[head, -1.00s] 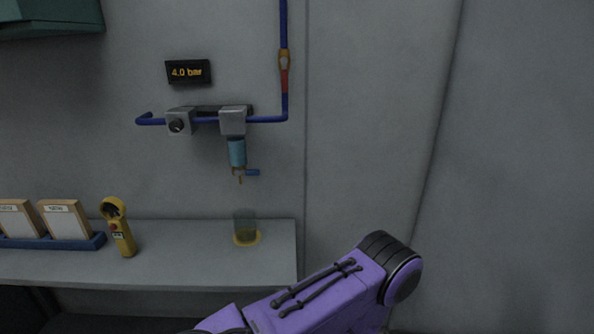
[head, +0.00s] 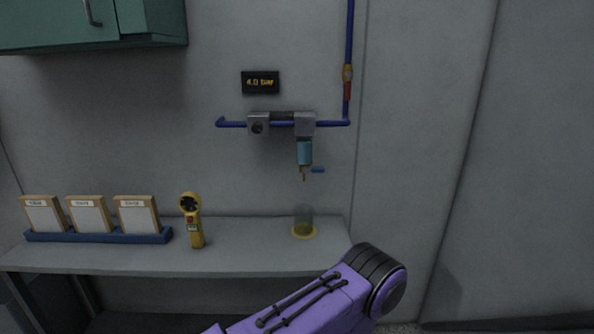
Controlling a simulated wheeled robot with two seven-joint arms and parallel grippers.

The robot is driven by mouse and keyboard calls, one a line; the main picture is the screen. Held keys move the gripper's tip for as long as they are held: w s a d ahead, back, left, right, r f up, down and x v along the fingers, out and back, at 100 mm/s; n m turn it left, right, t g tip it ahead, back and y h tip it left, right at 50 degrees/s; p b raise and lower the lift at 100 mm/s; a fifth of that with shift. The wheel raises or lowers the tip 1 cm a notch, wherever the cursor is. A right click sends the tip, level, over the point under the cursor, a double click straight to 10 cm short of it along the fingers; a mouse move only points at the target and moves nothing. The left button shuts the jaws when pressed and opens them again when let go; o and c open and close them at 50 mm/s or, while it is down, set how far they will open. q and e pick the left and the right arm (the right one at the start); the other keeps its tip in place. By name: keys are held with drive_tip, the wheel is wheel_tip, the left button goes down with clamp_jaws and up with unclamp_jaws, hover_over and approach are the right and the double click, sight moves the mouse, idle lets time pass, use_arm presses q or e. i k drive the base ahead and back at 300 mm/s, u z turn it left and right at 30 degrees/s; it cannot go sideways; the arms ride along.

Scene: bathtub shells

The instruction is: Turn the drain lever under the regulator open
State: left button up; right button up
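The regulator (head: 304,124) is a grey block on the blue wall pipe, with a teal bowl (head: 304,152) hanging under it. The small blue drain lever (head: 318,170) sticks out to the right below the bowl, roughly level. A thin brass-coloured drain spout (head: 304,175) points down beside it. A clear cup (head: 304,217) with yellowish liquid stands on a yellow ring on the shelf below. A purple arm link of mine crosses the bottom of the view, well below the lever. Neither gripper shows.
A shelf (head: 265,258) runs under the regulator. It holds a yellow handheld meter (head: 192,222) and a blue rack (head: 100,238) with several framed cards. A green cabinet (head: 150,22) hangs upper left. The wall right of the pipe is clear.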

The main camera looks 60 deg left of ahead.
sight(304, 170)
drive_tip(key=u, duration=0.85)
drive_tip(key=i, duration=0.35)
drive_tip(key=u, duration=0.05)
